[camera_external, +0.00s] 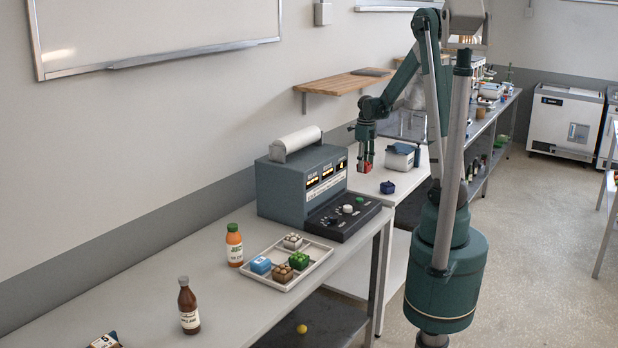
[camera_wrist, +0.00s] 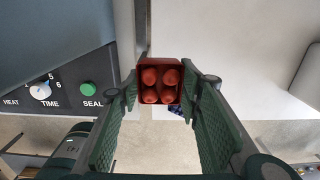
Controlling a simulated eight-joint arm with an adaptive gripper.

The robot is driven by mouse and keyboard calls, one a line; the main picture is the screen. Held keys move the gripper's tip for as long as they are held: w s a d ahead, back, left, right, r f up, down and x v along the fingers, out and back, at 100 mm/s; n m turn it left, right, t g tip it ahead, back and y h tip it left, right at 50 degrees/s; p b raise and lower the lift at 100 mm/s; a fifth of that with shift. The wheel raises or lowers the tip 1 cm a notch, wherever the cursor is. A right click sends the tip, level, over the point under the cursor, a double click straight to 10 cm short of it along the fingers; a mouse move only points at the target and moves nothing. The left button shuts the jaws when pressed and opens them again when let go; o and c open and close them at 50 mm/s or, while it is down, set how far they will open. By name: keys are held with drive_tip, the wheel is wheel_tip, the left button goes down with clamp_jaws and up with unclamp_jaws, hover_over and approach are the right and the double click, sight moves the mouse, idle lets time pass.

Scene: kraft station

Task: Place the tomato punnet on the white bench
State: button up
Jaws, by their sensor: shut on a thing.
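The tomato punnet (camera_wrist: 160,82) is a small red box with several red tomatoes in it. My gripper (camera_wrist: 164,95) is shut on it, with a green finger pad at each side, in the wrist view. In the external view my gripper (camera_external: 366,150) points down and the red punnet (camera_external: 365,167) hangs at its fingertips. The white bench (camera_external: 362,186) lies beneath, beyond the sealing machine. The punnet appears close above the bench; I cannot tell whether it touches. In the wrist view the white bench (camera_wrist: 235,60) shows beyond and to the right of the punnet.
The grey sealing machine (camera_external: 300,185) stands left of the punnet. A dark blue item (camera_external: 388,187) and a white box with a blue top (camera_external: 400,157) are on the white bench. A tray (camera_external: 310,262) with several punnets is on the nearer bench, beside bottles.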

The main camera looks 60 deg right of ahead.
wheel_tip(320, 180, down, 7)
drive_tip(key=shift+r, duration=0.1)
idle(0.5)
drive_tip(key=p, duration=0.1)
hover_over(356, 178)
drive_tip(key=shift+s+a, duration=0.1)
drive_tip(key=shift+s, duration=0.1)
idle(0.4)
drive_tip(key=shift+w+d, duration=0.2)
drive_tip(key=shift+d, duration=0.05)
drive_tip(key=shift+w+d+f, duration=0.1)
drive_tip(key=shift+d+f, duration=0.05)
drive_tip(key=shift+f, duration=1.65)
drive_tip(key=shift+f, duration=0.1)
